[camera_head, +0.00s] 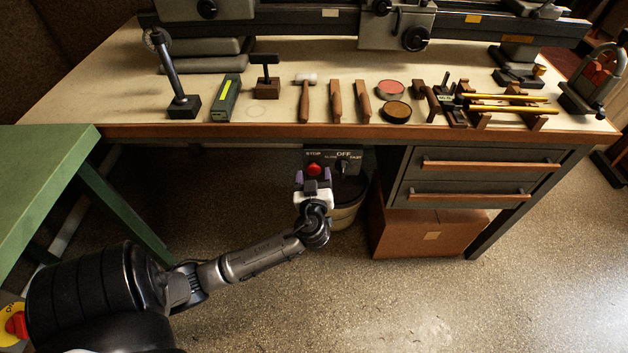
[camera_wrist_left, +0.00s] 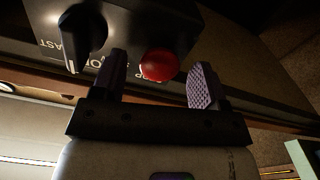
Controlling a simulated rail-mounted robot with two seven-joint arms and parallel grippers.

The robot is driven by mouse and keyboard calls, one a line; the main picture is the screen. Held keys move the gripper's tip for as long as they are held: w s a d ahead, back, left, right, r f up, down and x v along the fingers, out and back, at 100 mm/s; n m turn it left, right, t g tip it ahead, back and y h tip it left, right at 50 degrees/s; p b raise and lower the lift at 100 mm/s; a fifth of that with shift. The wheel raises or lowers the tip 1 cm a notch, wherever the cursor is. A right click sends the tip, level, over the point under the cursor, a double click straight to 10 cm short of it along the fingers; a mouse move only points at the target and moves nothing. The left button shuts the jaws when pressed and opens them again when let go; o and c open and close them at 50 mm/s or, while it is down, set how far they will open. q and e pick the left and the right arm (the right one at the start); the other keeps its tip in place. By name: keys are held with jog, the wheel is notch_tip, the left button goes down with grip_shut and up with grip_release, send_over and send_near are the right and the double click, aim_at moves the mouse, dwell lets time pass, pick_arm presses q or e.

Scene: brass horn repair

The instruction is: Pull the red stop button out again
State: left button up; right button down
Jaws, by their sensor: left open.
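The red stop button (camera_head: 314,169) sits on a dark control box (camera_head: 332,157) under the front edge of the workbench, below the word STOP. A black rotary knob (camera_head: 343,167) is beside it on the right. My left gripper (camera_head: 313,180) is just in front of the button. In the left wrist view, the red button (camera_wrist_left: 159,65) shows between the two purple-padded fingers of the open left gripper (camera_wrist_left: 158,82), nearer the left finger. I cannot tell whether a finger touches it. The knob (camera_wrist_left: 82,32) is at the upper left there. My right gripper is not in view.
The workbench (camera_head: 115,90) carries a row of hand tools, round tins (camera_head: 390,89) and a lathe along the back. Drawers (camera_head: 480,165) and a cardboard box (camera_head: 430,235) stand right of the control box. A bucket (camera_head: 346,212) is below it. A green table (camera_head: 40,165) is at left.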

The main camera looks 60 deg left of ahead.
pick_arm(q)
jog(key=p+v, duration=0.2)
jog(key=v, duration=1.2)
jog(key=shift+p, duration=0.4)
